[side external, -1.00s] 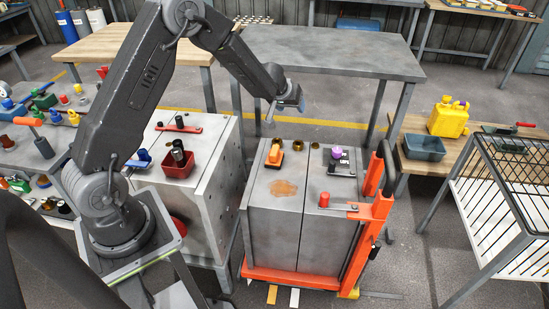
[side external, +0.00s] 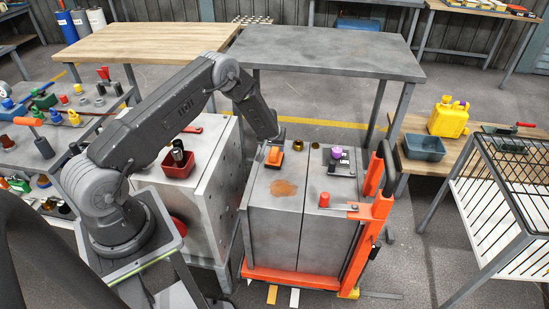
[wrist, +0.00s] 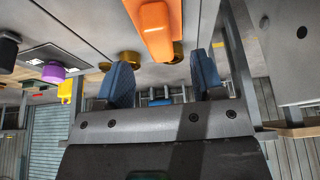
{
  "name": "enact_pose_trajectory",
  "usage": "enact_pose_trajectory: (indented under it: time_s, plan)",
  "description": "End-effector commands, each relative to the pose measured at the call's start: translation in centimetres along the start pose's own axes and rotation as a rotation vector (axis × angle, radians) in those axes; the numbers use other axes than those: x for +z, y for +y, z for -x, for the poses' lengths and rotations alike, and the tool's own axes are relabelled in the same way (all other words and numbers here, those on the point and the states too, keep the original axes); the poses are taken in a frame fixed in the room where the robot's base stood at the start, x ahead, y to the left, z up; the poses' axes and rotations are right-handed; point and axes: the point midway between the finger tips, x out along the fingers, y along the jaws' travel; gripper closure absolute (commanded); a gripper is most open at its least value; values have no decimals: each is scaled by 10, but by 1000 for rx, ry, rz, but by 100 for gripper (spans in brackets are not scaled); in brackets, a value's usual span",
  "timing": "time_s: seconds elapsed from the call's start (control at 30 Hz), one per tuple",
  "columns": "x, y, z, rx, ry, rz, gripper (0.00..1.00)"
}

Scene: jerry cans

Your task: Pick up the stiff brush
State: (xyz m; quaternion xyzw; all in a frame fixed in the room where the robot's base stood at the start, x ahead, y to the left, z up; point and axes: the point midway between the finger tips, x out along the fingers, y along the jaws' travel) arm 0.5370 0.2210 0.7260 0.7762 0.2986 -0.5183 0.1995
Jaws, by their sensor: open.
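In the wrist view the brush (wrist: 155,28) shows at the top, above the gap between my fingers. My gripper (wrist: 162,80) is open, its two blue fingertips apart with nothing held between them. In the side view the fingers are hidden at the end of my arm, which reaches down just behind the brush. I cannot tell whether they touch it.
Brass fittings (side external: 298,145) stand right of the brush, and a purple-capped item (side external: 337,153) and a red cap (side external: 324,200) are farther right. An orange lift frame (side external: 376,220) flanks the cabinet. A red bin (side external: 178,164) stands on the left cabinet. The rear grey table (side external: 330,52) is clear.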

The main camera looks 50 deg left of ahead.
Motion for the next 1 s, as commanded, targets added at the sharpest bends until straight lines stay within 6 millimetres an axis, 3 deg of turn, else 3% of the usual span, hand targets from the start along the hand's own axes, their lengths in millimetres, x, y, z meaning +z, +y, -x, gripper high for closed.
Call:
enact_pose_trajectory:
  time_s: [0.4,0.77,1.0]
  plan:
    - [-4,1,-45,0,-1,1,38]
    - [-4,1,-52,1,-1,0,38]
    - [-4,1,-52,1,-1,0,60]
